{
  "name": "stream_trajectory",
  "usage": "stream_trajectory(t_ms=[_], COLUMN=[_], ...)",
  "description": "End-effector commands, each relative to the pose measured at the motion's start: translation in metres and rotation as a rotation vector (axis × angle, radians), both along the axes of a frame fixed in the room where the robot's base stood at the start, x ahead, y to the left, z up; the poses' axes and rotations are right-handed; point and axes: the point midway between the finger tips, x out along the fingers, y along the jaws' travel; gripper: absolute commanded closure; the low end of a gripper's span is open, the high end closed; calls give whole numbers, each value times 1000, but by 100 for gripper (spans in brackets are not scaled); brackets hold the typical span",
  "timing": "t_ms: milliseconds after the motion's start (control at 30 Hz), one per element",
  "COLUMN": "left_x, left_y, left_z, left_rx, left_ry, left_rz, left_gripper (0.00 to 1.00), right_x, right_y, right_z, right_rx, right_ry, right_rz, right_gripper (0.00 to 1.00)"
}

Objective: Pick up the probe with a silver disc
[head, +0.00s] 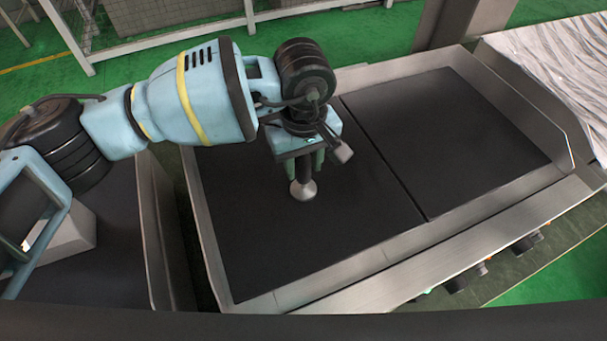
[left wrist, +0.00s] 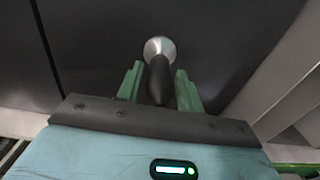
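The probe with a silver disc (head: 303,190) stands about upright, disc down, on the left dark plate of the metal-framed unit. It has a black handle, and in the left wrist view its disc (left wrist: 158,47) lies beyond the fingertips. My left gripper (head: 306,163) is above the plate, pointing down, with its green fingers on either side of the handle. In the left wrist view the fingers (left wrist: 159,84) show narrow gaps to the handle, so the gripper looks open around it. The handle's upper end is partly hidden by the gripper in the head view. My right gripper is not in view.
The right dark plate (head: 455,140) is bare. A raised metal rim (head: 220,245) surrounds both plates, and knobs (head: 465,278) line the front. A pale block (head: 70,232) sits on a dark surface at left. A white crinkled sheet (head: 555,75) lies at right.

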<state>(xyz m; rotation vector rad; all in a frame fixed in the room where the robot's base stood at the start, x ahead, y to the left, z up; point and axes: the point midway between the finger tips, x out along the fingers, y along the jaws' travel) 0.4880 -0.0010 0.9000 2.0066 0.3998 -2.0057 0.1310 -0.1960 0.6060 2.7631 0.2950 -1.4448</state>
Motion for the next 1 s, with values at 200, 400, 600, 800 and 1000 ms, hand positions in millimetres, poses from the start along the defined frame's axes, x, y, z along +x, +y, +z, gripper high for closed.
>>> stream_trajectory(t_ms=[200,400,600,800,1000], left_x=[0,0,0,1,-14], left_y=[0,0,0,-1,-17], left_z=[0,1,3,19,36], left_rx=[0,-1,-2,-2,-2], left_ry=[0,0,-1,-3,1], left_rz=[0,0,0,-2,-8], left_gripper=[92,100,100,100,100], right_x=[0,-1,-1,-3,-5], right_y=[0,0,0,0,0], right_z=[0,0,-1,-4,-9], right_rx=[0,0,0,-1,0], right_ry=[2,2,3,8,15], right_rz=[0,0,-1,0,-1], right_gripper=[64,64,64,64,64])
